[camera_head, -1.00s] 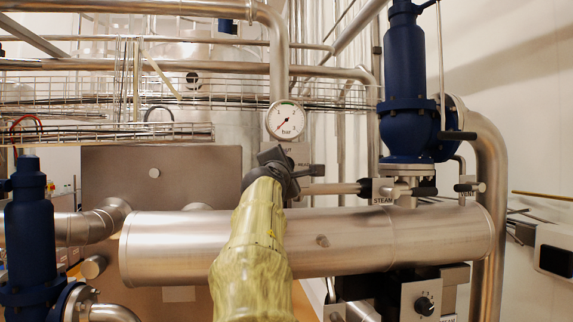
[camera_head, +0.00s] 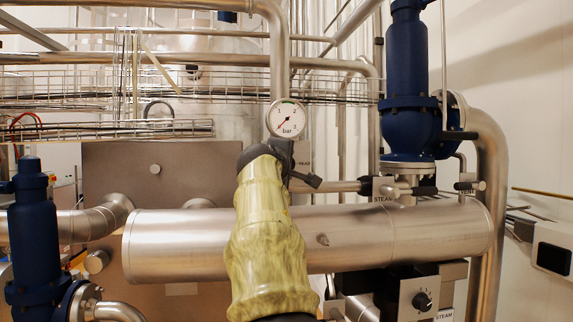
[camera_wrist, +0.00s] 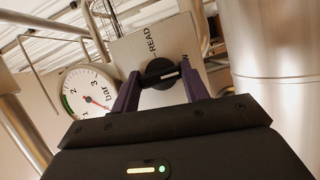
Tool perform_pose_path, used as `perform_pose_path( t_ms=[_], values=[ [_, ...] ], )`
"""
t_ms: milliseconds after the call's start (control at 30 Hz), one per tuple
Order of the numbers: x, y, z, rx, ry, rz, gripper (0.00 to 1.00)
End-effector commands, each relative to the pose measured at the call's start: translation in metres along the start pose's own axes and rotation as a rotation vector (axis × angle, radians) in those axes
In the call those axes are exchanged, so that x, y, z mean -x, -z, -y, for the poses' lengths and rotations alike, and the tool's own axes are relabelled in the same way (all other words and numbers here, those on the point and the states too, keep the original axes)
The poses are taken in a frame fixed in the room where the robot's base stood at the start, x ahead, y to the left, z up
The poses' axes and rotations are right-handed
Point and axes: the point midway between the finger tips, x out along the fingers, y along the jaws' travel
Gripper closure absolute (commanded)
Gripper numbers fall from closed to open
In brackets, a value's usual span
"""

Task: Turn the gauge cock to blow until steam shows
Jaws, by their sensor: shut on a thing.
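My gripper (camera_wrist: 161,82) is shut on the cock, with one purple finger on each side of the knob. In the head view my gripper (camera_head: 283,158) is a dark shape just below the round gauge (camera_head: 286,119), and my forearm hides the cock and most of its plate. The gauge needle points to the lower left, near the low end. The gauge also shows in the wrist view (camera_wrist: 88,92). The air around the cock looks clear.
A wide steel pipe (camera_head: 370,234) runs across below the gauge, behind my arm. Another blue valve (camera_head: 30,235) is at lower left. A control box with a dial (camera_head: 423,301) is at lower right.

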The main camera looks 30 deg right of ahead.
Motion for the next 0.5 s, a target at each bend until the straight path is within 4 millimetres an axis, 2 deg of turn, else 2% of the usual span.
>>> perform_pose_path(
  t_ms=[267,300,400,500],
  values=[
    [-0.0004,-0.0007,0.0012,-0.003,0.003,0.002,0.78],
    [-0.0004,-0.0008,0.0012,-0.003,0.003,0.002,0.49],
    [-0.0004,-0.0007,0.001,-0.002,0.002,0.002,0.35],
    [-0.0003,-0.0006,0.0007,-0.001,0.001,0.001,0.35]
  ],
)
